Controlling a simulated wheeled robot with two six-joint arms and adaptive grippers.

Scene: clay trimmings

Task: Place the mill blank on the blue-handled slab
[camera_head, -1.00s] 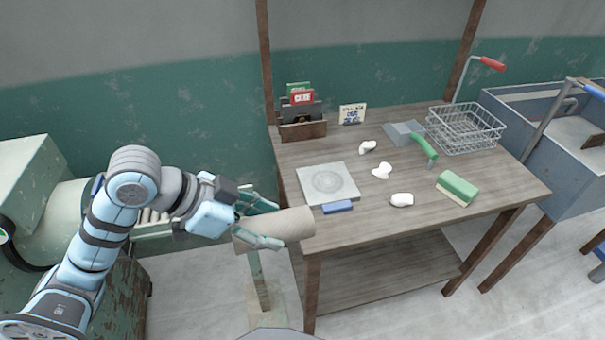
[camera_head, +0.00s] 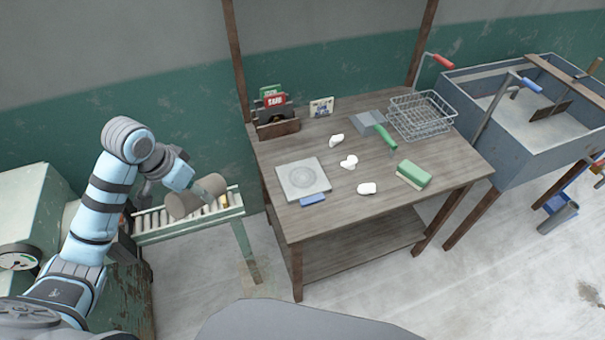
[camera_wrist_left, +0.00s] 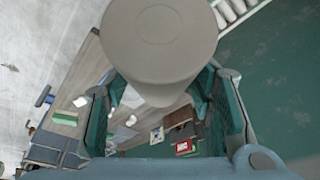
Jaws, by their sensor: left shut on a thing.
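The mill blank (camera_head: 196,198) is a grey-brown clay cylinder, held in the air left of the wooden table and above the roller rack. My left gripper (camera_head: 209,190) is shut on it. In the left wrist view the blank (camera_wrist_left: 160,40) fills the upper middle between the fingers of my left gripper (camera_wrist_left: 165,100). The blue-handled slab (camera_head: 303,178) is a pale grey square with a round mark, flat at the table's left part, its blue handle (camera_head: 312,198) at the front edge. Its top is bare. My right gripper is out of view.
White clay lumps (camera_head: 349,161) lie right of the slab. Farther right are a green-and-cream block (camera_head: 412,174), a green-handled scraper (camera_head: 385,137) and a wire basket (camera_head: 420,114). A wooden card holder (camera_head: 277,129) stands at the back left. The roller rack (camera_head: 160,223) is left of the table.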

